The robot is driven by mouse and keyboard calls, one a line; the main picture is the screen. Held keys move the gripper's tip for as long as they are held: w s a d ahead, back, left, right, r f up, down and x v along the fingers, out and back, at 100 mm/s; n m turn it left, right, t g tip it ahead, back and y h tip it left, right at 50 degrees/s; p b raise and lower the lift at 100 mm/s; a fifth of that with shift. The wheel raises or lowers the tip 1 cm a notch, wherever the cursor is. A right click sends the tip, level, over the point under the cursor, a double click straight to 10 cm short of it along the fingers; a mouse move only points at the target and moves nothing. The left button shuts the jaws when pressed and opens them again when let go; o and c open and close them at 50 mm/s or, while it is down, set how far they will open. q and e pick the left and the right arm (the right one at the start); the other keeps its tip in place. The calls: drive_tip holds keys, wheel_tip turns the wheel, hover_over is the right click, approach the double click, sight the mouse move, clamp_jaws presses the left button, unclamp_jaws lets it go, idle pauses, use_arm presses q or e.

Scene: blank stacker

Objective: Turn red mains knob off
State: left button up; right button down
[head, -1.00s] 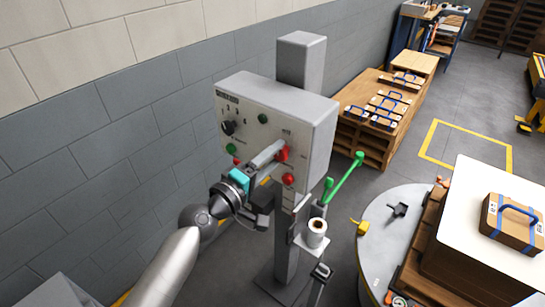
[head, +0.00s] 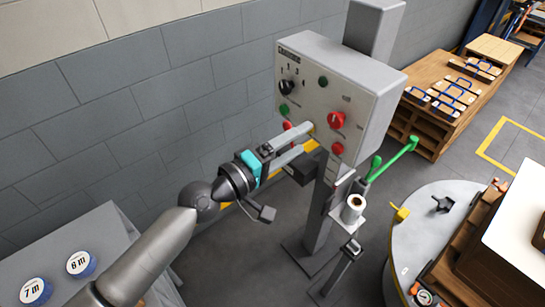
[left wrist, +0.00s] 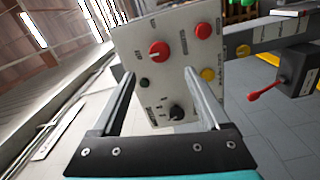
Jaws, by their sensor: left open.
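The red mains knob (head: 336,120) is on the right part of the grey control panel (head: 352,78), above a red button (head: 337,149). In the left wrist view the knob (left wrist: 160,51) shows fully, with a pale mark on its face. My left gripper (head: 309,138) is open and empty in front of the panel, to the lower left of the knob in the head view. In the left wrist view its two fingers (left wrist: 160,76) stand wide apart, with the knob beyond and between them. I see no contact with the knob. My right gripper is not in view.
A black selector (head: 287,87) and green buttons share the panel. A red lever (left wrist: 266,92) sits beside it. A green-handled lever (head: 395,157) and a paper roll (head: 353,208) stand near the post. A round grey table (head: 420,235) is at the right.

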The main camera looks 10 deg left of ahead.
use_arm(q)
drive_tip(key=b+v, duration=0.1)
drive_tip(key=v, duration=0.5)
drive_tip(key=shift+b, duration=0.3)
drive_tip(key=s+a+f+m+g+y+b, duration=0.1)
drive_tip(key=s+a+f+g+y, duration=0.15)
drive_tip(key=f, duration=0.95)
drive_tip(key=s+a+f+m+g+y+b, duration=0.1)
drive_tip(key=a+f+y+b, duration=0.2)
drive_tip(key=f, duration=0.9)
drive_tip(key=s+a+f+m+g+y, duration=0.1)
drive_tip(key=a+f+y, duration=0.25)
drive_tip(key=f, duration=0.85)
drive_tip(key=s+a+f+m+g+b, duration=0.2)
drive_tip(key=s+f+m+g, duration=0.15)
drive_tip(key=s+f, duration=1)
drive_tip(key=s+d+f+m+g+b, duration=0.1)
drive_tip(key=s+f+m+g, duration=0.1)
drive_tip(key=s+f, duration=0.3)
drive_tip(key=s+d+f+m+g+y+b, duration=0.1)
drive_tip(key=s+f, duration=0.5)
drive_tip(key=s, duration=0.6)
drive_tip(key=m+g, duration=0.1)
drive_tip(key=g, duration=0.1)
drive_tip(key=shift+s+f+m+g+y, duration=0.3)
drive_tip(key=shift+s+f+m, duration=0.05)
drive_tip(key=shift+s, duration=0.05)
drive_tip(key=shift+d, duration=0.1)
